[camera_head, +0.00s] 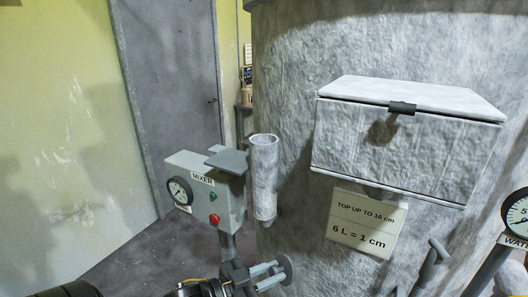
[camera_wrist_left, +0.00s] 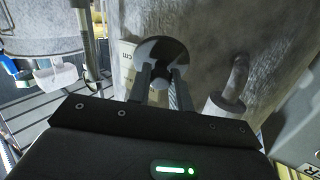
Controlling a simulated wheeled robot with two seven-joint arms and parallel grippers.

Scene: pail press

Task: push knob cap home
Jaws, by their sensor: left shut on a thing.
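My left gripper (camera_head: 266,274) comes in at the bottom of the head view, below the mixer box. It is shut on a grey round knob cap (camera_head: 286,267), held by its narrow back with the disc facing away from the gripper. In the left wrist view, the cap's dark disc (camera_wrist_left: 160,58) shows just beyond the two fingers (camera_wrist_left: 162,92). The cap appears in front of the big grey tank (camera_head: 290,90), apart from the mixer box; the gap to the tank cannot be told. The seat for the cap cannot be made out. My right gripper is not in view.
A vertical tube (camera_head: 263,175), a lidded box (camera_head: 400,150) and a sign (camera_head: 365,222) are on the tank. A bent pipe (camera_head: 432,262) and a water gauge (camera_head: 518,215) are right.

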